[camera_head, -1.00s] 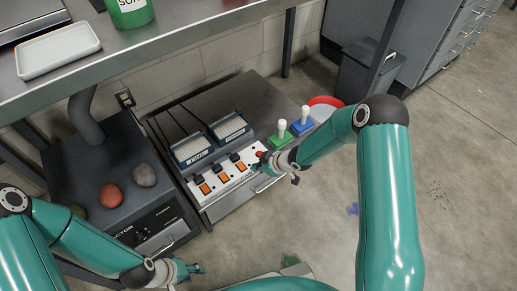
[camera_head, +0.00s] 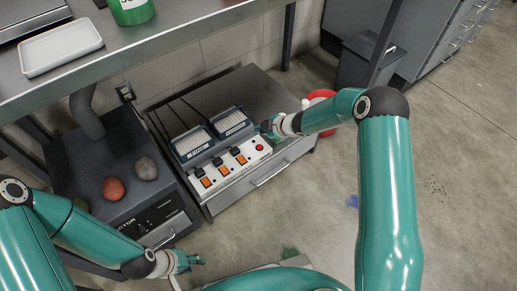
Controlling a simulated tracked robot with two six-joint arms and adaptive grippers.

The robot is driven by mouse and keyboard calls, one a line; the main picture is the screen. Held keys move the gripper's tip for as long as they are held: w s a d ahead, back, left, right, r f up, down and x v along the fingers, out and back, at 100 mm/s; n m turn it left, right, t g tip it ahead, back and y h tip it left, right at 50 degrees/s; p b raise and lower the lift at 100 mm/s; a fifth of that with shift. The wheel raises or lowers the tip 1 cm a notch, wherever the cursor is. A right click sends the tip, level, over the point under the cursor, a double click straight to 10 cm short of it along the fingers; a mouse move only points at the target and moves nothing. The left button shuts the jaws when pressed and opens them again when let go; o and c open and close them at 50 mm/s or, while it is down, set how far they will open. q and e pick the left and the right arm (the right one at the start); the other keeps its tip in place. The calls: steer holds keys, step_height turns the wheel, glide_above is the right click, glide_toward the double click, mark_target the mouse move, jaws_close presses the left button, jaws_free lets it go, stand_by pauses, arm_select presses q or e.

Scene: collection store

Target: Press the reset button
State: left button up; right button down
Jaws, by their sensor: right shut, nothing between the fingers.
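The reset button is seen as a small red round button (camera_head: 259,147) at the right end of a white power strip (camera_head: 222,172). The strip has several orange switches and lies at the front edge of the low grey cabinet. The button is uncovered. My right gripper (camera_head: 267,127) is shut and empty, just beyond and slightly right of the button in the picture, apart from it. My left gripper (camera_head: 196,260) hangs low in front of the cabinets, away from the strip; its finger opening is too small to make out.
Two blue-grey devices (camera_head: 193,147) with antennas stand behind the strip. A dark unit with a red ball (camera_head: 113,188) and a grey ball (camera_head: 146,168) stands left. The metal bench (camera_head: 190,40) overhangs.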

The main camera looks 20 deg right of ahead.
mark_target(261, 148)
step_height(261, 148, down, 7)
steer(key=b, duration=0.6)
steer(key=shift+f+b, duration=0.4)
steer(key=shift+f, duration=0.05)
stand_by(0.8)
steer(key=shift+f, duration=0.35)
steer(key=shift+f+b, duration=0.35)
steer(key=shift+f, duration=0.05)
stand_by(0.5)
stand_by(0.3)
steer(key=shift+r+p, duration=0.85)
